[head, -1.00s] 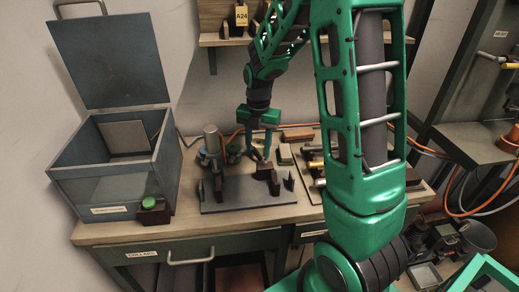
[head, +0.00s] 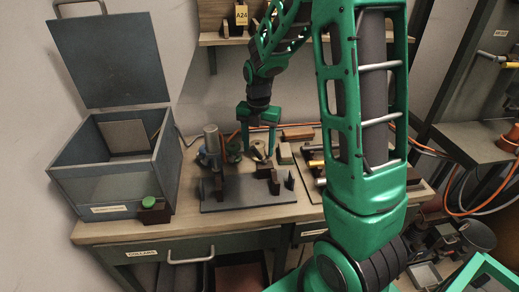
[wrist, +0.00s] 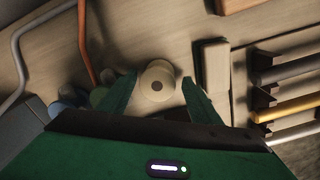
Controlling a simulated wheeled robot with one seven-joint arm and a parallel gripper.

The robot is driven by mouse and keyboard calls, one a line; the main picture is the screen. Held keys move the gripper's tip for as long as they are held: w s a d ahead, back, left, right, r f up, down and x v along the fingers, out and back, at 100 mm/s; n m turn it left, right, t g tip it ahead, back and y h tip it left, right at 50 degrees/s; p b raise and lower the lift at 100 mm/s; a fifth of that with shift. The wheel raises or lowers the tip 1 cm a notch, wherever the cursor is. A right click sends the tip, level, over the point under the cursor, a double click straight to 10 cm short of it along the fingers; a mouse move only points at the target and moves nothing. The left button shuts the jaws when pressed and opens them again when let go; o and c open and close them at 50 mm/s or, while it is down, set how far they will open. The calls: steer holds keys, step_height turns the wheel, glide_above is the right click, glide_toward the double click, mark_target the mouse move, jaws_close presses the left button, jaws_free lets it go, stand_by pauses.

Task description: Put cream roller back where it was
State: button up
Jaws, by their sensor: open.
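The cream roller (wrist: 157,80) stands on end on the bench in the wrist view, its round top with a dark centre hole facing the camera. My gripper (wrist: 158,84) is open, with one finger on each side of the roller; I cannot tell whether either touches it. In the head view my gripper (head: 257,152) points down behind the grey fixture plate (head: 248,193), and the roller is too small to make out clearly there. A rack with grey and brass-coloured rollers (wrist: 284,107) lies to the right in the wrist view.
A pale block (wrist: 215,67) lies just right of the gripper. Blue and green round items (wrist: 75,98) sit close on the left. An orange cable (wrist: 86,45) runs along the back. An open grey bin (head: 115,185) stands at the bench's left end.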

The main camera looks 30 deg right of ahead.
mark_target(259, 144)
step_height(259, 144, up, 10)
steer(key=shift+r, duration=0.15)
steer(key=shift+s+r, duration=0.1)
steer(key=shift+r, duration=0.05)
steer(key=s+d+m, duration=0.2)
steer(key=s+m, duration=1.2)
steer(key=m, duration=0.2)
steer(key=s+d+m, duration=0.2)
steer(key=s+m, duration=1.3)
steer(key=m, duration=0.1)
steer(key=shift+s+f, duration=0.3)
steer(key=shift+f, duration=0.05)
